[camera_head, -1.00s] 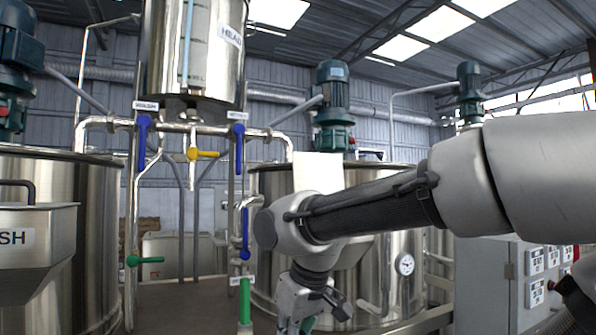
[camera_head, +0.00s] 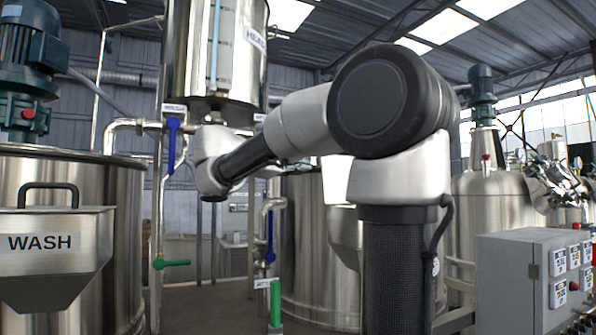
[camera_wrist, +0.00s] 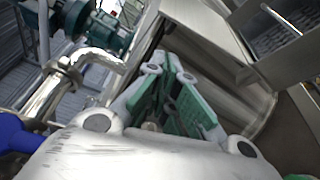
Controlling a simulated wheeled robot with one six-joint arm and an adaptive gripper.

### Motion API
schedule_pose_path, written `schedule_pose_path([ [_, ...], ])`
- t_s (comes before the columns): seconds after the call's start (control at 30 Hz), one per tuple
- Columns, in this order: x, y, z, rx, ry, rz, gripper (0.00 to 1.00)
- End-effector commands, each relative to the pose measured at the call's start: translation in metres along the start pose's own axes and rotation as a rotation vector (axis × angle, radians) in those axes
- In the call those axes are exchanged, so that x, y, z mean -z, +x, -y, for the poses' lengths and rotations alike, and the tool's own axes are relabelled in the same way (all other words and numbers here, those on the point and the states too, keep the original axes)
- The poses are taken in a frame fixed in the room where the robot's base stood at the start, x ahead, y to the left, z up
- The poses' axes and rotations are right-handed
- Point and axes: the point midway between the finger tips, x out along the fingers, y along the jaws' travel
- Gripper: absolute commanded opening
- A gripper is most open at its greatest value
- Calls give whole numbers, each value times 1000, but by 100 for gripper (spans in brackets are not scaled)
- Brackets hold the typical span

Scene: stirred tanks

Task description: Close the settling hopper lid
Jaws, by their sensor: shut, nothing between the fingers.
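The settling hopper (camera_head: 345,232) appears to be the steel hopper on the front of the middle tank, though no label on it is readable. A pale upright panel (camera_head: 336,180) above it looks like its lid standing open; my arm hides much of both. In the head view my gripper is hidden and only my wrist shows, left of the hopper. In the wrist view my gripper (camera_wrist: 172,68) is shut and empty, with green finger pads. A pale panel and a steel box with a dark mesh opening (camera_wrist: 285,42) lie beyond it; I cannot tell whether it touches either.
The closed WASH hopper (camera_head: 50,255) is on the left tank. Valve pipes with a green handle (camera_head: 172,263) and a blue handle (camera_head: 172,145) stand between the tanks. A grey control box (camera_head: 530,285) stands at right. A blue handle (camera_wrist: 25,138) is close in the wrist view.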

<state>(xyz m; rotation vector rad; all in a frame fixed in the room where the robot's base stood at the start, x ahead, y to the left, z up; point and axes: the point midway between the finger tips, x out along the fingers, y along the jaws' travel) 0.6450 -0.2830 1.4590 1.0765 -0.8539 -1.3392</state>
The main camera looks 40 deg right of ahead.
Motion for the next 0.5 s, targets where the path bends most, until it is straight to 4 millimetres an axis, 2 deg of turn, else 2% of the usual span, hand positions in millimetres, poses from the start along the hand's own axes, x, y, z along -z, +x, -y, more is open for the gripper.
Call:
schedule_pose_path([
  [0.03,-1,11,0,2,0,6,0],
  [0.2,-1,42,1,3,0,4,0],
  [0.33,0,59,1,2,0,1,0],
  [0.5,0,69,1,1,0,-2,0],
])
